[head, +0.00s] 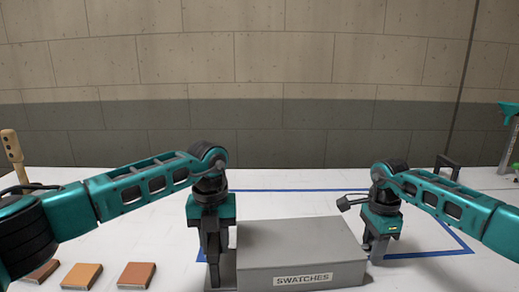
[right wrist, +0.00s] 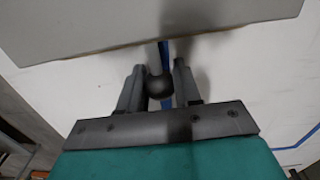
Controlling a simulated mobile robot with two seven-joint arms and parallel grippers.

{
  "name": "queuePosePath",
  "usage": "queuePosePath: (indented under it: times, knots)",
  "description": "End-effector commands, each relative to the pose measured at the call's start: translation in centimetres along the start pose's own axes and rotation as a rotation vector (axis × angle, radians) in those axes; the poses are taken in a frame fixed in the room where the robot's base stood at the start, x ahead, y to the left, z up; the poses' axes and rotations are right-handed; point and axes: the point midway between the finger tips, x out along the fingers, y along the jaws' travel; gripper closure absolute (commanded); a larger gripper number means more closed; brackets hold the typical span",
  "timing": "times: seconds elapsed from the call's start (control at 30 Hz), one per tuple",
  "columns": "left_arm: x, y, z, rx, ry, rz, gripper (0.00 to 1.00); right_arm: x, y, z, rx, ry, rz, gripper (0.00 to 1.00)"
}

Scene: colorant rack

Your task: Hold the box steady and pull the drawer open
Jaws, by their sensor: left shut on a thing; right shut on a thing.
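A grey box (head: 295,241) with a "SWATCHES" label on its front stands on the white table at the bottom middle of the head view. My left gripper (head: 213,268) points down at the box's left end and is shut on it; the exact grip is partly hidden. My right gripper (head: 373,253) is low at the box's right end. In the right wrist view the fingers of my right gripper (right wrist: 160,80) are shut on a dark round knob (right wrist: 160,89). The box's grey top (right wrist: 150,25) is just beyond the knob. The drawer's face is not clearly visible, and I see no clear gap.
Blue tape (head: 430,253) outlines an area on the white table around the box. Orange and brown tiles (head: 137,275) lie at the front left. A wooden-topped object (head: 13,150) stands at the far left, and a teal-topped stand (head: 507,135) at the far right.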

Motion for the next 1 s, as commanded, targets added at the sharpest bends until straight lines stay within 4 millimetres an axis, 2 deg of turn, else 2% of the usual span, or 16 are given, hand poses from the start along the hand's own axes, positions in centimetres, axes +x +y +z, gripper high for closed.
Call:
queuePosePath:
  times: [0.07,0.47,1.0]
  knots:
    - [0.0,0.3,0.1,-0.003,0.001,0.007,1.0,-0.1,0.0,-0.8,0.01,0.007,-0.002,1.0]
    - [0.0,0.5,0.1,-0.005,0.001,0.01,1.0,-0.1,0.0,-1.2,0.012,0.01,-0.001,1.0]
    - [0.0,0.6,0.1,-0.007,0.001,0.011,1.0,-0.1,0.0,-3.2,0.012,0.011,0.0,1.0]
